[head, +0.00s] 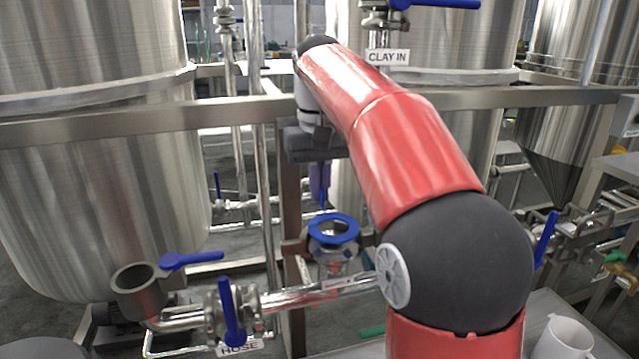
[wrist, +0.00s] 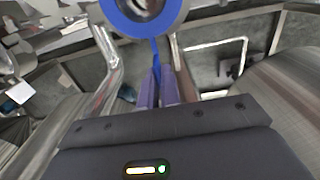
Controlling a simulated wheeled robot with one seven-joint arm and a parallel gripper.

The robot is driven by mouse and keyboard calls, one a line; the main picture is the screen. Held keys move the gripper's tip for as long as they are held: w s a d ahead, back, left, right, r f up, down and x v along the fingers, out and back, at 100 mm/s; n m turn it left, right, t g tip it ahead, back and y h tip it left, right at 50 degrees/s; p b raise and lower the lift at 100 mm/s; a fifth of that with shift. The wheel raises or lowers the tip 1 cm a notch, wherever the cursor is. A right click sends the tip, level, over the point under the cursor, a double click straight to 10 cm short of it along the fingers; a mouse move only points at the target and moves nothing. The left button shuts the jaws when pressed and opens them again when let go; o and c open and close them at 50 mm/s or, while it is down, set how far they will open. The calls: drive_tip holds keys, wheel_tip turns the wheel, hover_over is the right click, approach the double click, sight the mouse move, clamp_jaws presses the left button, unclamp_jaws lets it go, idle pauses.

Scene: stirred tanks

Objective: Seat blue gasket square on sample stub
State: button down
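The blue gasket (head: 349,236) is a flat ring with a narrow tab. In the head view it lies over the mouth of the steel sample stub (head: 333,262), roughly level. I cannot tell whether it touches the rim all round or hangs slightly above. My gripper (head: 321,190) points down behind the ring, its purple fingers closed on the tab. In the wrist view the gasket (wrist: 117,17) shows at the top edge, partly cut off, with metal inside its hole. Its tab runs down between the fingertips of my gripper (wrist: 157,82).
An open pipe end (head: 135,278) and blue-handled valves (head: 230,315) stand at left. A horizontal steel beam (head: 235,113) crosses behind my arm. Large tanks (head: 90,170) flank the space. A white mug (head: 563,340) stands on a surface at lower right.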

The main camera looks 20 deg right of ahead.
drive_tip(key=shift+f+b, duration=0.85)
drive_tip(key=shift+f, duration=0.7)
drive_tip(key=c, duration=1.5)
unclamp_jaws()
drive_tip(key=shift+c, duration=0.2)
wheel_tip(320, 180, up, 8)
drive_tip(key=p, duration=0.2)
drive_tip(key=shift+f+p, duration=0.1)
drive_tip(key=shift+p, duration=0.25)
